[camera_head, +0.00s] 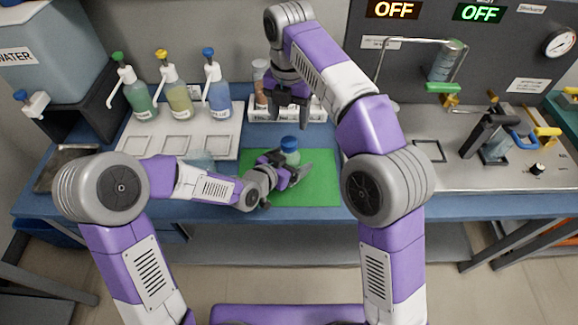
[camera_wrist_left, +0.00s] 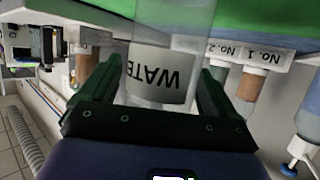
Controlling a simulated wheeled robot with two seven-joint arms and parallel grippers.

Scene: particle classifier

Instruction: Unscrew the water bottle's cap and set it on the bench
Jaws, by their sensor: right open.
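The water bottle (camera_head: 291,158) stands upright on the green mat (camera_head: 322,190), with its blue cap (camera_head: 289,143) on top. My left gripper (camera_head: 290,168) is closed around the bottle's body from the left. In the left wrist view, the bottle's white label (camera_wrist_left: 160,78) sits between the two dark fingers, which appear to touch its sides. My right gripper (camera_head: 290,116) points down with its jaws apart and empty. It hangs above and behind the cap, clear of it.
A rack of vials (camera_head: 259,111) stands behind the bottle, near my right gripper. Pump bottles (camera_head: 217,92) stand on a white tray at the back left. An apparatus panel (camera_head: 470,165) is on the right. The green mat is clear right of the bottle.

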